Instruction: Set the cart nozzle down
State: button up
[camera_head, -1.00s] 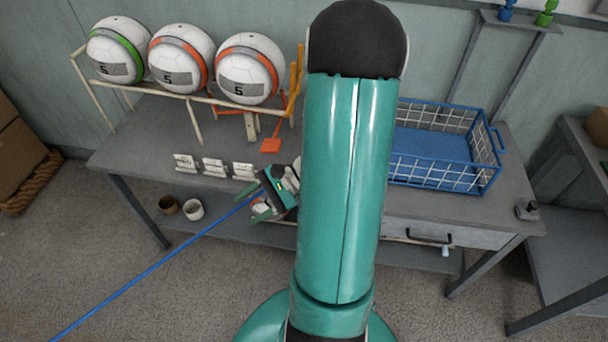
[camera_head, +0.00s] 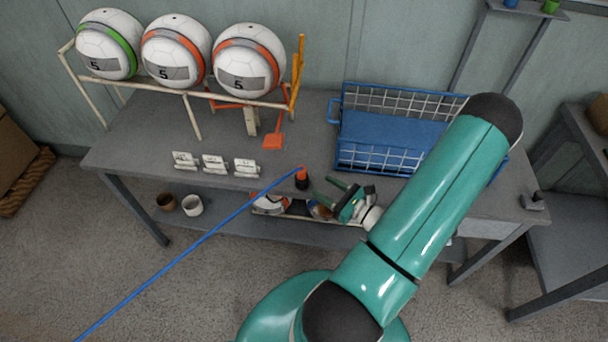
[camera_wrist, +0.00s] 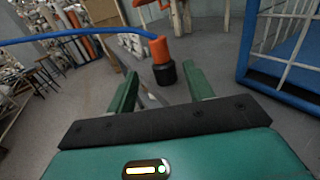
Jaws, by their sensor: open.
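The cart nozzle (camera_head: 302,179), orange on top with a black lower part, stands upright on the grey table (camera_head: 318,132) near its front edge. A blue hose (camera_head: 190,249) runs from its top down to the lower left. My gripper (camera_head: 329,193) is open and empty, just right of the nozzle, with its green fingers pointing toward it. In the wrist view the nozzle (camera_wrist: 163,58) stands apart from the fingers, ahead of the gap between my open gripper (camera_wrist: 160,80).
A blue wire basket (camera_head: 390,130) sits at the table's right. Several balls (camera_head: 176,50) rest on a rack at the back left. A lower shelf (camera_head: 232,225) holds cups and a ball.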

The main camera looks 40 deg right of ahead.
aim_at(305, 176)
jog(key=w, duration=0.3)
jog(key=w+a, duration=0.1)
jog(key=w, duration=0.1)
jog(key=shift+w+a+r, duration=0.1)
jog(key=shift+w+a, duration=0.05)
jog(key=shift+w, duration=1.45)
jog(key=shift+w+a+r, duration=0.1)
jog(key=shift+w, duration=1.5)
jog(key=shift+c, duration=0.4)
grip_shut()
